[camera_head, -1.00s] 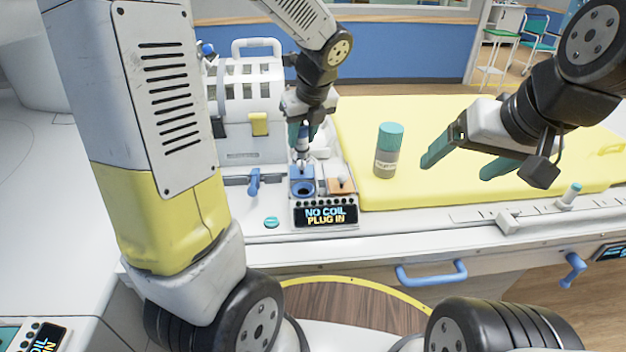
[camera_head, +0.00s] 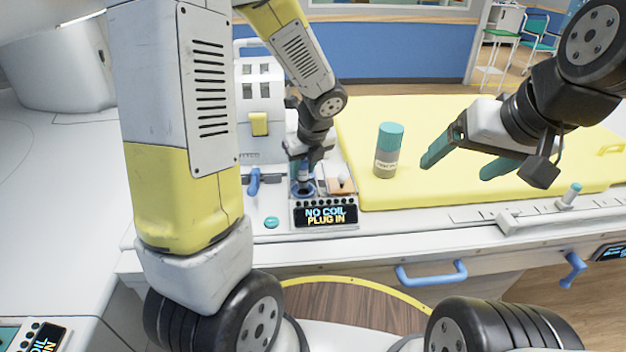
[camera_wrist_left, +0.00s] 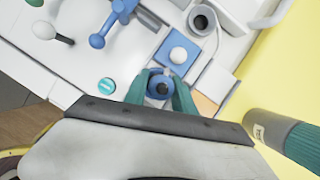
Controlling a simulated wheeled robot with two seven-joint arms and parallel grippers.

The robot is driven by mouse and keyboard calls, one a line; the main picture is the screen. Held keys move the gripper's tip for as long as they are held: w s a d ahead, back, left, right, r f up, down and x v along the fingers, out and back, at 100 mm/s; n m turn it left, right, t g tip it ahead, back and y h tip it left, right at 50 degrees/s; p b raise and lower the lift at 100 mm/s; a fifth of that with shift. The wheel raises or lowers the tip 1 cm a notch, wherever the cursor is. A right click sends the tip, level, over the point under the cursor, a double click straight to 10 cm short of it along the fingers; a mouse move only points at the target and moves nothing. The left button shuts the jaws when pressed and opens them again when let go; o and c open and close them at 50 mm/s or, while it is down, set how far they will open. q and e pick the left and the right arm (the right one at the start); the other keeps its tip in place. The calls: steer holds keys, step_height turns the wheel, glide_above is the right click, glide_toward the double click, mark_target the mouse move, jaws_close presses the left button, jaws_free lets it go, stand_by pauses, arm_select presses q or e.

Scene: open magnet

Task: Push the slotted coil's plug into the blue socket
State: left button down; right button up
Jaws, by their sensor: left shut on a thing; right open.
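The slotted coil (camera_head: 258,85) is a white box with slots and a yellow tab, standing behind the console and partly covered by my left arm. My left gripper (camera_head: 304,164) points down and is shut on the blue-and-white plug (camera_head: 304,173). The blue socket (camera_head: 303,190) is a round ring on the console, directly below the plug. In the left wrist view, the teal fingers flank a blue round part with a dark centre (camera_wrist_left: 160,87). I cannot tell how deep the plug sits. My right gripper (camera_head: 460,158) is open and empty above the yellow bed.
A display (camera_head: 325,215) reads "NO COIL PLUG IN". A teal-capped bottle (camera_head: 388,150) stands on the yellow bed (camera_head: 440,115).

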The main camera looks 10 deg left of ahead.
mark_target(303, 178)
arm_select(q)
steer(key=shift+f, duration=1.7)
stand_by(0.4)
steer(key=c, duration=0.9)
jaws_free()
steer(key=shift+c, duration=0.2)
steer(key=v, duration=0.7)
steer(key=shift+s+d+r, duration=0.1)
steer(key=shift+r, duration=0.25)
